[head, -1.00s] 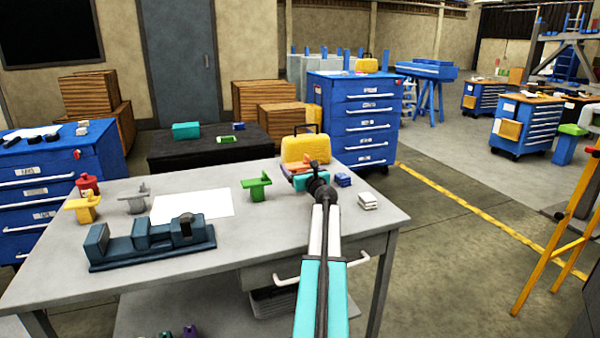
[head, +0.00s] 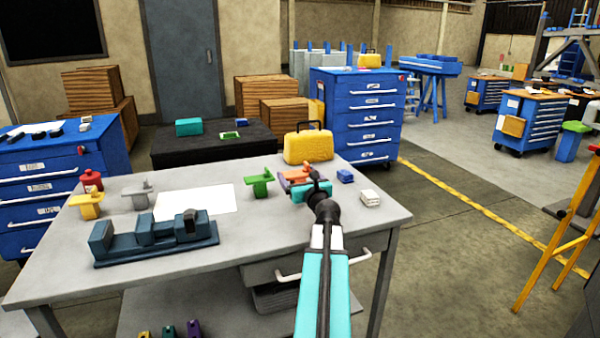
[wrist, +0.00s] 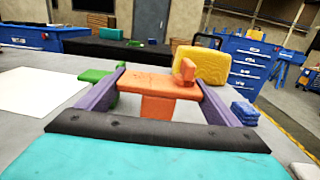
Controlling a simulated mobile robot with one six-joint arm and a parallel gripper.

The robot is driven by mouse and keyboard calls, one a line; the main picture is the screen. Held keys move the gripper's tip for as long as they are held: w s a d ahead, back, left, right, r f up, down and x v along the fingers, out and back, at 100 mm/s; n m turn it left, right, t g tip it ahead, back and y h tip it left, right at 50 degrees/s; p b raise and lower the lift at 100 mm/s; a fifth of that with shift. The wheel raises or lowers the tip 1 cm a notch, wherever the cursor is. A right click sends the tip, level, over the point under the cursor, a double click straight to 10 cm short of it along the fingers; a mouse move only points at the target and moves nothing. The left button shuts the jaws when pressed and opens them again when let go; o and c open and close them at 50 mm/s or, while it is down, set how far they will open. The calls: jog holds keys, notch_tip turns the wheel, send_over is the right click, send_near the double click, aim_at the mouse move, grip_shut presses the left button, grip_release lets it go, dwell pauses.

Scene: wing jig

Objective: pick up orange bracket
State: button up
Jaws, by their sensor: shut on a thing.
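The orange bracket (wrist: 158,84) shows in the wrist view between the two purple fingers of my gripper (wrist: 160,88), which are shut on it. It has a flat top plate, an upright tab at its right end and a leg pointing down. In the head view the orange bracket (head: 296,174) shows only in small part, at the right back of the grey table (head: 270,232). My gripper (head: 306,182) and arm cover much of it there. I cannot tell whether the bracket touches the table.
A yellow case (head: 308,146) stands close behind the bracket. A green bracket (head: 260,184) is to its left, blue blocks (head: 345,175) and a white stack (head: 370,197) to its right. Yellow (head: 86,205) and grey (head: 138,196) brackets and a dark vise (head: 155,238) stand further left.

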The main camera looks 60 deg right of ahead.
aim_at(296, 178)
jog(key=shift+s+a+r, duration=0.1)
jog(key=shift+s+a, duration=0.35)
jog(key=shift+a, duration=0.35)
jog(key=shift+s+a+r, duration=0.1)
jog(key=shift+s+a, duration=0.3)
jog(key=shift+a, duration=0.4)
